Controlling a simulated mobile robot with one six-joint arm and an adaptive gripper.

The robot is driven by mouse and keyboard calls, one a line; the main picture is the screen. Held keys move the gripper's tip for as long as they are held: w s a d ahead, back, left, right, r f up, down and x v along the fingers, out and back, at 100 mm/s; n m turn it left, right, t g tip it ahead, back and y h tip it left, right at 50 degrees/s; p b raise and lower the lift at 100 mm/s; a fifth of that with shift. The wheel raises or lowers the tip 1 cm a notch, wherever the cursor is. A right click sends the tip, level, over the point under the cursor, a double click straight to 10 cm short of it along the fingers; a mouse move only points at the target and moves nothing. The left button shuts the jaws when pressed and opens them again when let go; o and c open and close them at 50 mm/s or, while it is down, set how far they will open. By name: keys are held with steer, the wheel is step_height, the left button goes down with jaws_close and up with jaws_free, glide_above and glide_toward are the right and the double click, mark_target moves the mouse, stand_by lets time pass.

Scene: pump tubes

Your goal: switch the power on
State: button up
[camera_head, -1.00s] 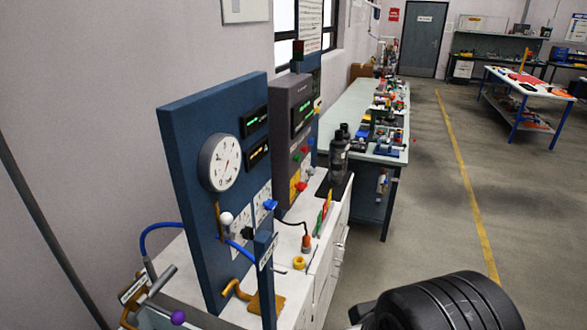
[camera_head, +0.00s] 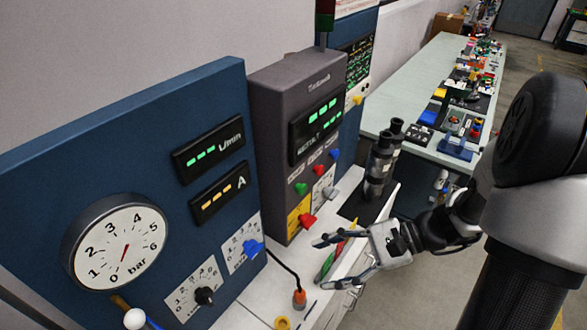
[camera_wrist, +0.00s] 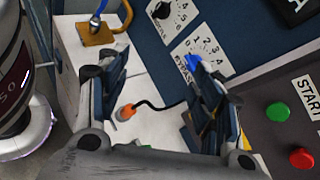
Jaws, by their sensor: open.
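The grey control box (camera_head: 278,110) stands against the blue panel (camera_head: 130,130) in the head view. On its lower front is a red rotary handle (camera_head: 307,220) on a yellow plate (camera_head: 296,226). Above it are a green button (camera_head: 301,188), a red button (camera_head: 318,170) and a blue button (camera_head: 334,153). My gripper (camera_head: 335,258) is open and empty, in front of the box's lower right part, apart from the handle. In the wrist view its fingers (camera_wrist: 162,75) are spread; the green START button (camera_wrist: 277,112) and a red button (camera_wrist: 302,158) show at right. The yellow plate is not clearly visible there.
A blue knob (camera_head: 251,247) and black knob (camera_head: 204,296) sit on the blue panel below lit displays. A cable with an orange plug (camera_head: 299,298) lies on the white bench top.

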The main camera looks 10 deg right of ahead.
steer(key=w+d+f+m+t+y, duration=0.2)
steer(key=w+d+f+m+t, duration=0.2)
steer(key=d+m, duration=0.1)
steer(key=m+t+h+p, duration=0.1)
steer(key=m+t+h, duration=0.1)
steer(key=m+t, duration=0.5)
glide_toward(313, 223)
steer(key=b+x, duration=0.1)
steer(key=x, duration=1)
steer(key=shift+c, duration=0.5)
steer(key=c, duration=1)
